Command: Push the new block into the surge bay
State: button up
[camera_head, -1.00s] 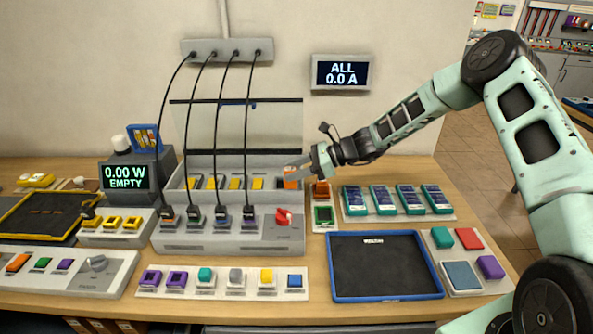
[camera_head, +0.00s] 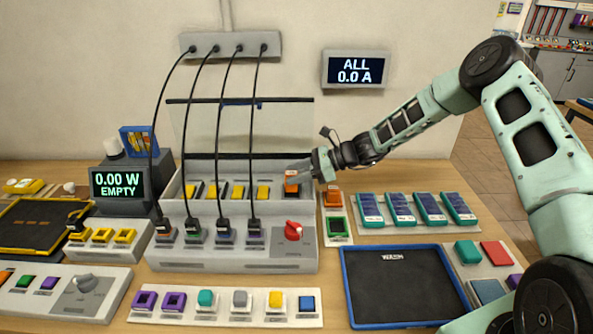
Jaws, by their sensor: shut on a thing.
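My gripper (camera_head: 302,172) is shut on an orange block (camera_head: 291,181) at the right end of the long grey housing (camera_head: 230,258). The block is over or in the rightmost bay of the row, where a dark opening shows beside it. How deep it sits is too small to tell. The other bays to its left hold yellow-topped blocks (camera_head: 238,191). A second orange block (camera_head: 332,198) lies on a small pale plate to the right of the housing, above a green-framed socket (camera_head: 338,226).
Several black cables hang from the wall box (camera_head: 231,45) in front of the bays. A clear raised cover (camera_head: 238,128) stands behind them. A red knob (camera_head: 293,231) is at the housing's front right. A blue-edged tray (camera_head: 405,322) and teal blocks (camera_head: 400,208) lie to the right.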

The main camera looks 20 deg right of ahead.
jog(key=shift+f, duration=0.75)
jog(key=shift+f+b, duration=0.6)
dwell(0.9)
jog(key=o, duration=0.7)
jog(key=shift+p+v, duration=2.2)
jog(key=shift+v, duration=3.35)
